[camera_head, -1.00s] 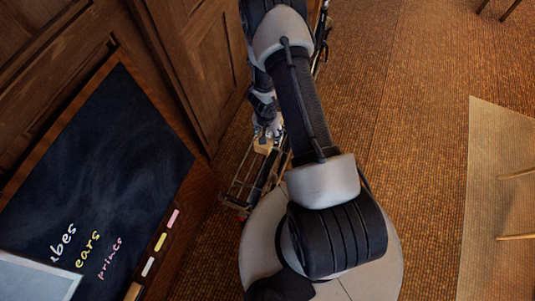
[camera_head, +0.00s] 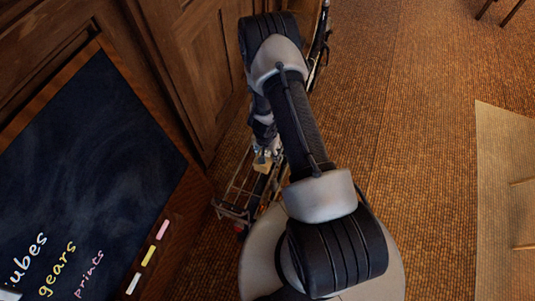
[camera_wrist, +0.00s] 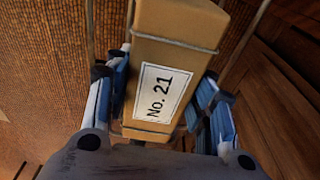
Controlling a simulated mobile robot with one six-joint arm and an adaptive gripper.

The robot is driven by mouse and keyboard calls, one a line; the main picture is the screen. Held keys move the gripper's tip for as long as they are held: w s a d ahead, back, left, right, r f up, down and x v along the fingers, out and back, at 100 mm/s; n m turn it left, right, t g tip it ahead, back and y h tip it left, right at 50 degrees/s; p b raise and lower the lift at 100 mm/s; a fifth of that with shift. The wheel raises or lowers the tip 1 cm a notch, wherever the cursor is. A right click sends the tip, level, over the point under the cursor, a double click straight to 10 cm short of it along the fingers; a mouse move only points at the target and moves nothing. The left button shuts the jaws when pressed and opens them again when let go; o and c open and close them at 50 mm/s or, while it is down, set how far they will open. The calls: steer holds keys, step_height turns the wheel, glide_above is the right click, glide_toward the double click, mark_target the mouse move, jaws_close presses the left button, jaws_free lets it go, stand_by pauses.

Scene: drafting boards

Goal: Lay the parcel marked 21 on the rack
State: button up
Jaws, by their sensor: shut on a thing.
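The parcel (camera_wrist: 172,62) is a tan box with a white label reading "No. 21" in the wrist view. My gripper (camera_wrist: 160,100) is shut on it, with blue-padded fingers on both sides. In the head view the parcel (camera_head: 262,164) is a small tan block at my gripper (camera_head: 264,152). The rack (camera_head: 232,205) is a thin metal frame low down, just below and left of the parcel. Thin metal bars also show close to the parcel in the wrist view. I cannot tell whether the parcel touches the rack.
A blackboard (camera_head: 95,165) with chalk writing and chalk sticks (camera_head: 148,256) stands at the left. Wooden panelling (camera_head: 185,75) rises behind the rack. Brown carpet (camera_head: 420,130) on the right is open, with a pale mat (camera_head: 505,200) at the far right.

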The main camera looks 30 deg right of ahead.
steer(key=shift+f, duration=0.1)
steer(key=shift+f, duration=0.2)
steer(key=o, duration=1.4)
